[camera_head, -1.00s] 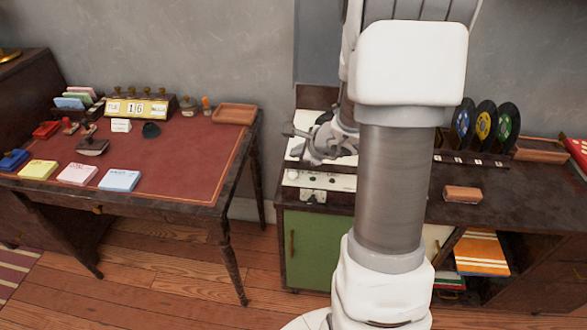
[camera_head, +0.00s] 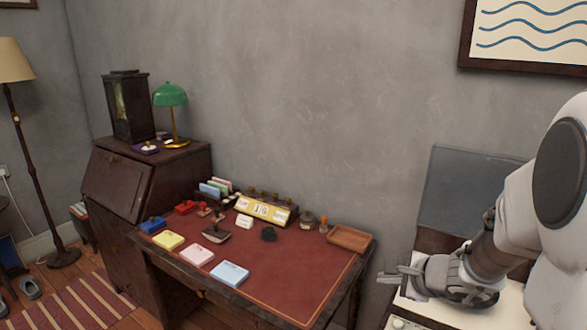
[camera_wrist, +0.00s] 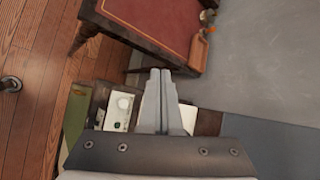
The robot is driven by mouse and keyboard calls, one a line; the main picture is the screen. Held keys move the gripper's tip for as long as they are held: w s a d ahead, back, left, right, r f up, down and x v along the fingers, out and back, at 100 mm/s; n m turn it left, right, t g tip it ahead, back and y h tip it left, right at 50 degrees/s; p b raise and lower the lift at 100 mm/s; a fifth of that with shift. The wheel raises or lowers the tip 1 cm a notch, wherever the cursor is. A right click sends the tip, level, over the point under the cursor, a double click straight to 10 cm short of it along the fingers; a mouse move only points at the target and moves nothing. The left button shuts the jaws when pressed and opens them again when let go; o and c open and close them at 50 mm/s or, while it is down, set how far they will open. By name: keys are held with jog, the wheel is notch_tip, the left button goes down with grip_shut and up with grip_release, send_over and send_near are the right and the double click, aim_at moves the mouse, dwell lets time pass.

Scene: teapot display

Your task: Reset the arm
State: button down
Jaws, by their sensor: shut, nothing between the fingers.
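My gripper (camera_head: 388,279) is at the lower right of the head view, at the end of my white and grey arm. It points left, towards the red-topped desk (camera_head: 278,272), over a cabinet with a pale surface. In the wrist view my gripper (camera_wrist: 160,72) has its two fingers side by side, shut and empty. The desk (camera_wrist: 150,22) shows beyond the fingertips in the wrist view. The gripper appears apart from the desk.
The desk holds coloured note pads, stamps, a calendar block (camera_head: 263,209) and a wooden tray (camera_head: 350,239). A dark bureau (camera_head: 120,185) with a green lamp (camera_head: 171,95) stands left. A dark grey panel (camera_head: 462,195) rises behind my arm. Wooden floor (camera_wrist: 38,60) lies open beside the desk.

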jog(key=s+a+r+n+g+y+p, duration=0.2)
jog(key=s+a+r+n+g+p, duration=0.1)
jog(key=s+a+r+n, duration=0.85)
jog(key=s+d+r+n+h+p, duration=0.1)
jog(key=s+r+n+h, duration=0.1)
jog(key=s+r+n, duration=0.1)
jog(key=s+d+r+n+h+p, duration=0.2)
jog(key=s+r+n+h, duration=0.1)
jog(key=s+n, duration=0.3)
jog(key=shift+s+d+r+p, duration=0.3)
jog(key=shift+s+r, duration=0.2)
jog(key=shift+s, duration=0.75)
